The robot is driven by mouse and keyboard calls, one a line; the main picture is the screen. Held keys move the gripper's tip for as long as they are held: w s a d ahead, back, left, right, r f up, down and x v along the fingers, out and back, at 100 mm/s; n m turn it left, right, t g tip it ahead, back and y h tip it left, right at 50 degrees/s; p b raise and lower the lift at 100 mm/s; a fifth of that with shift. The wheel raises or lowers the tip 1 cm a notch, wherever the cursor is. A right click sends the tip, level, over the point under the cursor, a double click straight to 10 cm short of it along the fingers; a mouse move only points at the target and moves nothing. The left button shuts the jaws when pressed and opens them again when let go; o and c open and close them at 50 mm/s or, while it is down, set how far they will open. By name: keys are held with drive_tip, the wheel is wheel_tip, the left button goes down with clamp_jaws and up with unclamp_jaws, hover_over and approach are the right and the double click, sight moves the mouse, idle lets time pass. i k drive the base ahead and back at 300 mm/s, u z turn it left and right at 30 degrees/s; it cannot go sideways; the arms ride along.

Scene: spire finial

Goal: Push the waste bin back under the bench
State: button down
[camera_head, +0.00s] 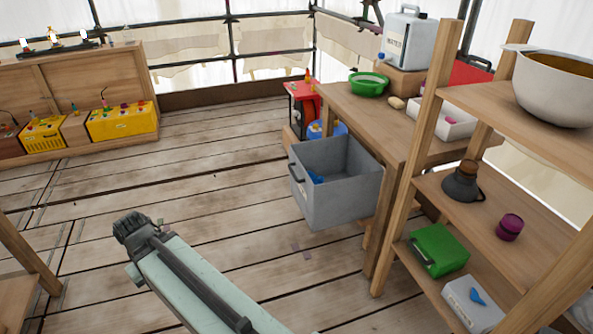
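The waste bin (345,200) is a grey, open-topped box with a dark handle on its left side. It stands on the plank floor and sticks out to the left of the wooden bench (372,112). Its right side is close to the bench's front leg; I cannot tell whether they touch. Something small and blue lies inside the bin. My pale green arm reaches up from the bottom edge to a dark joint-like end, left of and apart from the bin. No gripper fingers show.
A wooden shelf unit (437,97) with a bowl, jug and boxes stands at the right, close to the bench. A red item (301,103) and a blue item (328,129) are behind the bin. The floor (205,185) left of the bin is clear.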

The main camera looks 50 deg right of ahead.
sight(350, 191)
drive_tip(key=i, duration=1)
